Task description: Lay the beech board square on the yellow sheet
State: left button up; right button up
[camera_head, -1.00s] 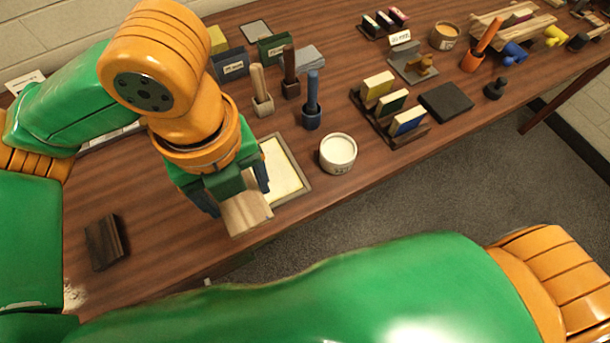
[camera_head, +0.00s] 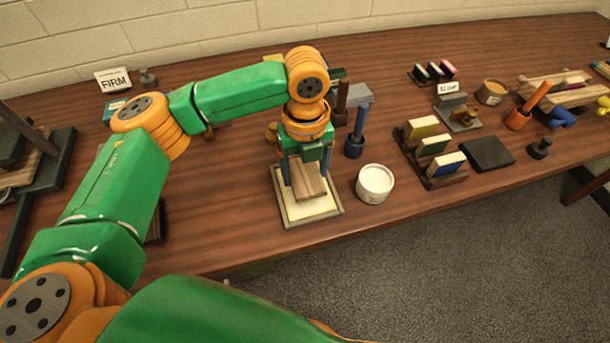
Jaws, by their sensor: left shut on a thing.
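The beech board (camera_head: 309,185) is a pale wooden block held in my left gripper (camera_head: 305,170), whose dark blue fingers close on its two sides. The board is over the yellow sheet (camera_head: 309,209), which lies in a shallow grey-rimmed tray (camera_head: 318,220) near the table's front edge. The board looks roughly in line with the sheet, with yellow showing in front of it and at its sides. I cannot tell whether it touches the sheet. The gripper and board hide the sheet's far part. My right gripper is not in view.
A white tub (camera_head: 375,184) stands close to the tray's right side. A blue-handled tool (camera_head: 356,135) stands behind it. A rack of coloured blocks (camera_head: 433,160) and a dark slab (camera_head: 487,154) are farther right. The table in front of the tray is narrow.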

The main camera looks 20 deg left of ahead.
aim_at(305, 173)
pick_arm(q)
jog(key=f, duration=0.2)
jog(key=f+p, duration=0.1)
jog(key=f, duration=0.1)
jog(key=shift+w+a, duration=0.2)
jog(key=shift+w, duration=0.2)
jog(key=shift+f, duration=0.1)
jog(key=shift+f, duration=0.1)
jog(key=o, duration=1.3)
jog(key=shift+c, duration=0.2)
notch_tip(305, 173, up, 12)
jog(key=shift+r+b, duration=0.15)
jog(key=shift+b, duration=0.35)
